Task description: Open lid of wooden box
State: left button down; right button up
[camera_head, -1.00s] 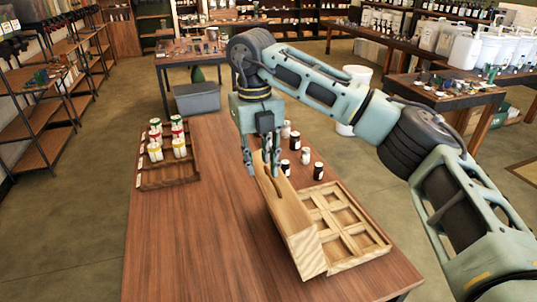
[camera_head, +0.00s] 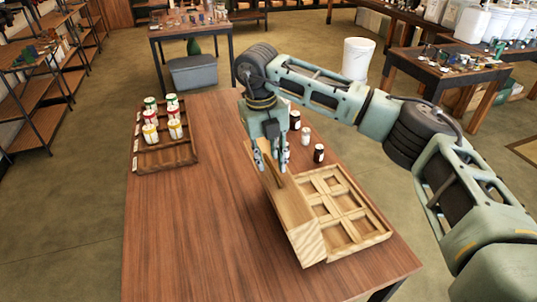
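The light wooden box (camera_head: 318,187) sits on the right part of the brown table. Its compartments show uncovered. Its plank-like lid (camera_head: 292,208) stands raised along the box's left side, leaning to the left. My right gripper (camera_head: 270,163) points down at the far end of the lid. Its two fingers are spread apart, with the lid's far end under or between them; contact is not clear. The gripper hides part of that end. My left gripper is not in view.
A dark wooden tray (camera_head: 180,155) with several red, yellow and green-capped bottles stands at the left on the table (camera_head: 205,220). Small bottles (camera_head: 319,153) stand behind the box. The table's middle and front left are clear.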

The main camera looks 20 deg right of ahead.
jog(key=shift+s, duration=0.1)
grip_shut()
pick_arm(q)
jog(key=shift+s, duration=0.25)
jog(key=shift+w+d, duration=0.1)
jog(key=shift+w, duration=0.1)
pick_arm(e)
jog(key=shift+d, duration=0.1)
